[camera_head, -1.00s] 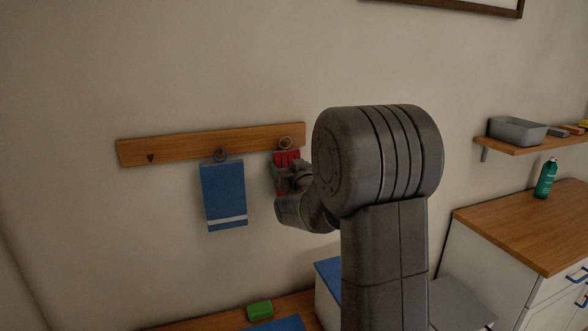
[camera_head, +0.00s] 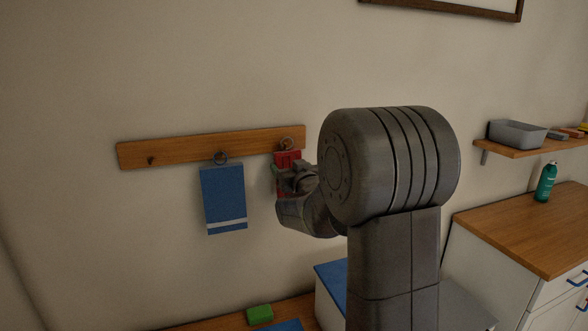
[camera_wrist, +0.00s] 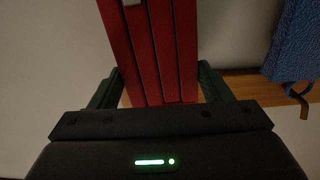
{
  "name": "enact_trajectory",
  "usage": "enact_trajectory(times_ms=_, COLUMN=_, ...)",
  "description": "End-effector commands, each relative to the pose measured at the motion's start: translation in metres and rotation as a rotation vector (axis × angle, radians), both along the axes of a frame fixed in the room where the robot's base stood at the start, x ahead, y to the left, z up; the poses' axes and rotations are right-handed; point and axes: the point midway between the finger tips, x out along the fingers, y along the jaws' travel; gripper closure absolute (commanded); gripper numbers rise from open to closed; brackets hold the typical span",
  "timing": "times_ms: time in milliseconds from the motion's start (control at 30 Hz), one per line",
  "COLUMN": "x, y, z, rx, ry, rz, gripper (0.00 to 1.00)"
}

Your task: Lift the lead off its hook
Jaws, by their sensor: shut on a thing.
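The red lead (camera_head: 288,158) hangs in front of the right end of the wooden hook rail (camera_head: 180,150), with its ring (camera_head: 287,143) at the rail. Whether the ring still bears on the hook is too small to tell. My gripper (camera_head: 292,181) is at the lead's body just below the rail, partly hidden by my wrist. In the wrist view the red strips of the lead (camera_wrist: 160,50) lie between the two green fingers (camera_wrist: 160,88), and my gripper is shut on them.
A blue towel (camera_head: 223,190) hangs from the rail close to the left. The leftmost hook (camera_head: 151,161) is bare. A green block (camera_head: 260,314) lies below. A shelf with a grey bin (camera_head: 517,133) and a counter with a green bottle (camera_head: 546,181) stand right.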

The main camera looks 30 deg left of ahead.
Motion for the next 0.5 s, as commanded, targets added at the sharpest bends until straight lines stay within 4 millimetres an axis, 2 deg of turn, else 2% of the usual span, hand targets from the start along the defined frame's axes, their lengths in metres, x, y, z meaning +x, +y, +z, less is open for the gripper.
enact_trajectory(times_ms=500, x=-0.013, y=-0.017, z=0.000, rx=0.002, ry=-0.001, rz=-0.001, gripper=0.53)
